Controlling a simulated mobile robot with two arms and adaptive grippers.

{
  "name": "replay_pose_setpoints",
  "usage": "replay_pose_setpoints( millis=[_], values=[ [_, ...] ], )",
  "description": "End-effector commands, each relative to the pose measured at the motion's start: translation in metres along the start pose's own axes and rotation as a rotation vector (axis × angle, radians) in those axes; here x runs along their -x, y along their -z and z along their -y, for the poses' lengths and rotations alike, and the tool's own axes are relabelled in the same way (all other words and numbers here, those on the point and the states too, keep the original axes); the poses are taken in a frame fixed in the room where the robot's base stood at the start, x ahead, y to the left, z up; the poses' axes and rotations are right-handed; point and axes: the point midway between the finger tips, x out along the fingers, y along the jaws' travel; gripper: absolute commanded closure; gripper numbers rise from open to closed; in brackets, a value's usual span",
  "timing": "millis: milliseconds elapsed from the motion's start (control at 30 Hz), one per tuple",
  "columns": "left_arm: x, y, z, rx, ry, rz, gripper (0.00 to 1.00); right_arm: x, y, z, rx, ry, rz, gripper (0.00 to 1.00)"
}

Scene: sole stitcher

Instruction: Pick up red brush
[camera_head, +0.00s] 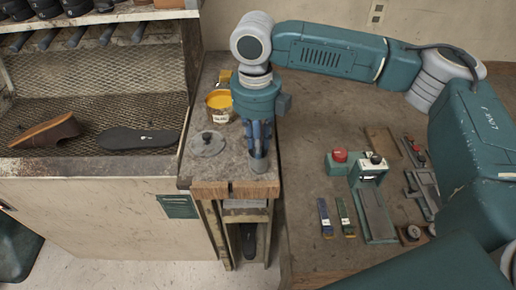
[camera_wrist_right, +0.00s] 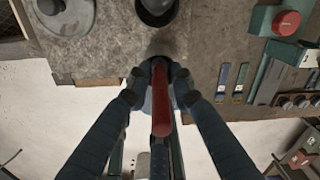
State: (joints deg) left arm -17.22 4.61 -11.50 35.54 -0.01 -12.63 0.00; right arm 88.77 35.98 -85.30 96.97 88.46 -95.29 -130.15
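The red brush (camera_wrist_right: 160,100) lies lengthwise between the fingers of my right gripper (camera_wrist_right: 158,78) in the right wrist view. Both fingertips bend in against its sides and appear closed on it. A dark part continues below the red. In the head view my right gripper (camera_head: 259,142) points down over the stone-topped bench, and the brush is hidden there. A grey metal cup (camera_head: 258,164) shows just below the fingers; in the wrist view the cup (camera_wrist_right: 157,10) stands beyond the fingertips. My left gripper is not in view.
A yellow can (camera_head: 221,102) and a round grey lid (camera_head: 207,143) are on the bench left of my gripper. Blue (camera_head: 324,218) and green (camera_head: 345,217) tools lie on the right table near a red button (camera_head: 340,155). A rack (camera_head: 95,110) holding shoe parts stands left.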

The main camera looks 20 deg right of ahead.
Motion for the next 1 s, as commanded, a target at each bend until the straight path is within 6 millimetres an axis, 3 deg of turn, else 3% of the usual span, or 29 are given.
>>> replay_pose_setpoints(
  millis=[100, 567, 767, 1000],
  values=[
    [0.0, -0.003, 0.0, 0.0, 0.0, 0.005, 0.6, 0.0, 0.0, 0.0, 0.0, 0.0, 0.0, 1.0],
    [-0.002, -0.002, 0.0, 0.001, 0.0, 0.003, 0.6, 0.008, -0.001, 0.0, 0.0, -0.001, 0.001, 1.0],
    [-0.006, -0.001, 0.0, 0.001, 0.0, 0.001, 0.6, 0.034, -0.001, 0.0, 0.0, -0.001, 0.004, 1.0],
    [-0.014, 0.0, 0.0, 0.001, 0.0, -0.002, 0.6, 0.089, -0.001, 0.002, 0.0, -0.002, 0.005, 1.0]
  ],
)
